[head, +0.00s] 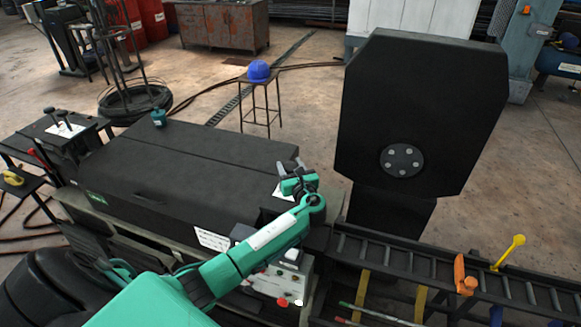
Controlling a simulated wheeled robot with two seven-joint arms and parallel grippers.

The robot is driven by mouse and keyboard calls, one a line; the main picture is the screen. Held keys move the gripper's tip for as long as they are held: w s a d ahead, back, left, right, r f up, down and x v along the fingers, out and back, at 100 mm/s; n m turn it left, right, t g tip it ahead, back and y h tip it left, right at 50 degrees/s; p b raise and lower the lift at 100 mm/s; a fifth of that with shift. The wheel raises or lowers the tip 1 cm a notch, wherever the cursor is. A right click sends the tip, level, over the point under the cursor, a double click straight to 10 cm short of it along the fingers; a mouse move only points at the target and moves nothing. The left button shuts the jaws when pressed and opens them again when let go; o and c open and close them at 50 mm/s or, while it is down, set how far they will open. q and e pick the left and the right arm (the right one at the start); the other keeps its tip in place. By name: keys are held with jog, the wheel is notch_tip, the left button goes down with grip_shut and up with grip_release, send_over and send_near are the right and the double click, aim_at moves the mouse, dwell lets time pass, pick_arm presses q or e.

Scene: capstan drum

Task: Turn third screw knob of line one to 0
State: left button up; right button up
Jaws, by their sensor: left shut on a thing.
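My left arm reaches in from the lower left, and my left gripper (292,166) is at the right end of the long black machine housing (190,165). Its grey fingers are small in the picture. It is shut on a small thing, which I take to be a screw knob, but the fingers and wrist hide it. I cannot read the knob's setting or make out a line of knobs. A white label (284,191) shows beside the gripper. My right gripper is not in view.
A light control panel (277,283) with small buttons is below my forearm. A tall black plate (420,110) with a bolted hub stands to the right. A dark rail (400,258) runs along the lower right, with an orange handle (465,275) and a yellow lever (509,252).

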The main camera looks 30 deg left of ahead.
pick_arm(q)
jog(key=shift+n+g+y, duration=0.5)
jog(key=shift+n+g, duration=0.1)
jog(key=shift+g, duration=0.1)
jog(key=o, duration=1)
jog(key=shift+c, duration=0.2)
jog(key=b+v, duration=0.4)
jog(key=v, duration=1)
jog(key=shift+w, duration=0.2)
jog(key=shift+d, duration=0.1)
